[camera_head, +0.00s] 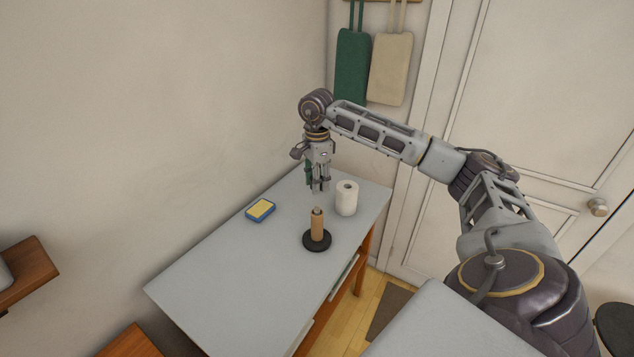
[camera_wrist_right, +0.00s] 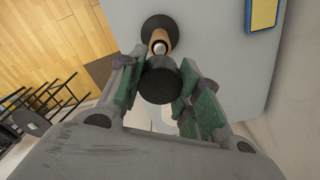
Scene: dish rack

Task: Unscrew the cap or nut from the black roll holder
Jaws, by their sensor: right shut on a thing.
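The black roll holder stands upright on the grey table, with its round black base (camera_head: 317,243) under a brown cardboard tube (camera_head: 317,225). A small pale tip (camera_wrist_right: 159,47) shows at the top of the tube in the right wrist view. My right gripper (camera_head: 319,188) points down above the holder. Its green-padded fingers are shut on a round black cap (camera_wrist_right: 160,80). The cap looks apart from the holder, which shows beyond it in the wrist view. In the head view the fingers mostly hide the cap. My left gripper is in neither view.
A white paper roll (camera_head: 346,198) stands right of the holder, close to my right gripper. A blue and yellow sponge-like box (camera_head: 260,210) lies to the left. The front of the table (camera_head: 240,290) is clear. A wall is behind and a door (camera_head: 540,110) is at right.

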